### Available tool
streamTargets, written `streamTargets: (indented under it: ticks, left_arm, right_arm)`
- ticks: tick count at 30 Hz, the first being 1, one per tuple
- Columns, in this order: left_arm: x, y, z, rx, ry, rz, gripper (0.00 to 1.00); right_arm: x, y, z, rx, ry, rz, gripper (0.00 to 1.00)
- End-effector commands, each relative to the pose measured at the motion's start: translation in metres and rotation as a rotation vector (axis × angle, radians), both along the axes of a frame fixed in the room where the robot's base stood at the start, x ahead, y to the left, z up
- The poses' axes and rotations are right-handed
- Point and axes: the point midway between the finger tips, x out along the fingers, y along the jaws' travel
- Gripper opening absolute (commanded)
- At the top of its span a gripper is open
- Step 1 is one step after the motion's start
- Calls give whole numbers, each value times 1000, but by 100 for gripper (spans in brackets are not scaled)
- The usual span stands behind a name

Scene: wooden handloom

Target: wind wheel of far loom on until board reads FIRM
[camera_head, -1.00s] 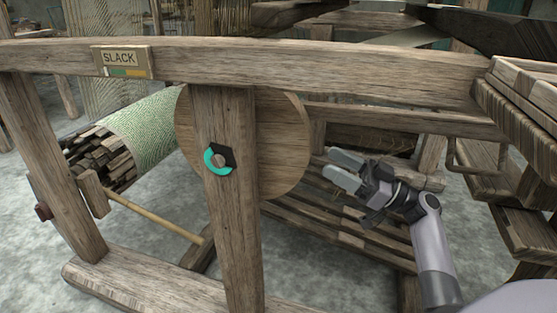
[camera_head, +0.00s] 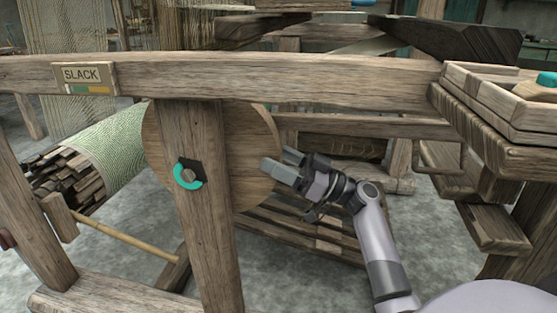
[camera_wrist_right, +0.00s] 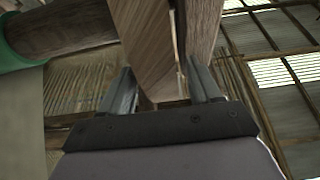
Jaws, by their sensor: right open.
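The loom's round wooden wheel (camera_head: 252,150) stands behind a thick upright post (camera_head: 205,235). A teal ring-shaped mark on a black plate (camera_head: 188,174) sits on the post's face. The board (camera_head: 88,77) on the top beam reads SLACK, above a coloured strip. My right gripper (camera_head: 276,166) is open, with its fingertips over the wheel's right edge in the head view. In the right wrist view, my open fingers (camera_wrist_right: 160,88) have wooden boards between and beyond them; I cannot tell whether they touch. My left gripper is out of view.
A green cloth roll (camera_head: 120,145) lies left of the wheel, with wooden slats at its end. A pole (camera_head: 125,237) slants below it. A wooden tray (camera_head: 490,100) stands at the right, above step-like boards. Slatted boards (camera_head: 300,235) lie under my right arm.

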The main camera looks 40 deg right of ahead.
Motion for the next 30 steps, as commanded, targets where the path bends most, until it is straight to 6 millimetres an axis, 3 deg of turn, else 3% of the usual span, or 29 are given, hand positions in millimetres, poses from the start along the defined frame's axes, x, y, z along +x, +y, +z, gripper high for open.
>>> streamTargets:
  ticks: [1,6,16,26,27,29,30]
  left_arm:
    - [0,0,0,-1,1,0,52]
    - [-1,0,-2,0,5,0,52]
    - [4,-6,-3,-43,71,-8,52]
    - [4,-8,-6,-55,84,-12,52]
    - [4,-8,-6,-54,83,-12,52]
    - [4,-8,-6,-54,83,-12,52]
    - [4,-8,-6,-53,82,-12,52]
  right_arm:
    - [0,0,0,0,0,0,56]
    - [0,0,0,0,0,0,1]
    - [0,0,18,-71,74,2,0]
    - [0,0,19,-82,93,-1,0]
    - [0,0,19,-82,93,-1,45]
    - [0,0,19,-82,93,-1,63]
    - [0,0,19,-82,93,-1,63]
